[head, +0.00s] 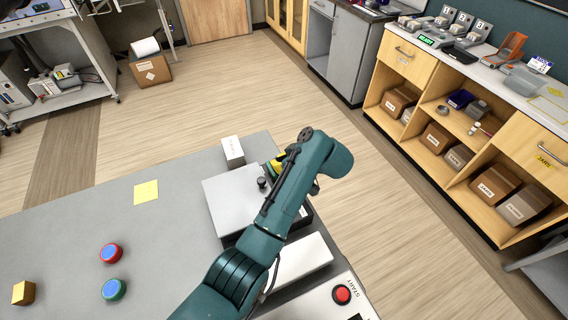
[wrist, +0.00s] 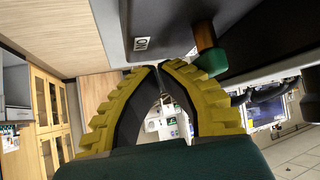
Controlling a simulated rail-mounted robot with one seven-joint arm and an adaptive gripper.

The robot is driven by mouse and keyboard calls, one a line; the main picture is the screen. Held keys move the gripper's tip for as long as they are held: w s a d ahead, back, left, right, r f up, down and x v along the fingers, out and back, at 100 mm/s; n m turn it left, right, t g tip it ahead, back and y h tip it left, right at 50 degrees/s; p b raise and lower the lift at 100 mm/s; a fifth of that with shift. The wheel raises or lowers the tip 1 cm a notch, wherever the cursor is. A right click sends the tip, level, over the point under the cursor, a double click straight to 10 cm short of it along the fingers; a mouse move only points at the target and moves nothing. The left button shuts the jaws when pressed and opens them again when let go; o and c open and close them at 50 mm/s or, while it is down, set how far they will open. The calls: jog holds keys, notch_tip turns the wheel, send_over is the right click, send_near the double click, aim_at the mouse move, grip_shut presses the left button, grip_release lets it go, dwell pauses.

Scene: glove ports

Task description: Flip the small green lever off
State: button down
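The small green lever (wrist: 212,61) shows in the wrist view, with a green tip on a reddish-brown stem that comes out of a grey box face. A white label (wrist: 141,43) reading ON, upside down, is on the same face to its left. My gripper (wrist: 157,67) has its yellow fingertips together with nothing between them. In the head view, part of my gripper's yellow finger (head: 275,166) shows beside the grey box (head: 228,202); my arm hides the lever there.
A black knob (head: 262,183) stands on the box top. A white block (head: 233,151) is just behind the box. A red START button (head: 342,294) is at the table's front right. A yellow note (head: 146,192), two round discs and a yellow cube lie left. The table's middle is clear.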

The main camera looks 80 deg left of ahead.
jog(key=shift+s, duration=0.1)
dwell(0.3)
jog(key=v, duration=1.2)
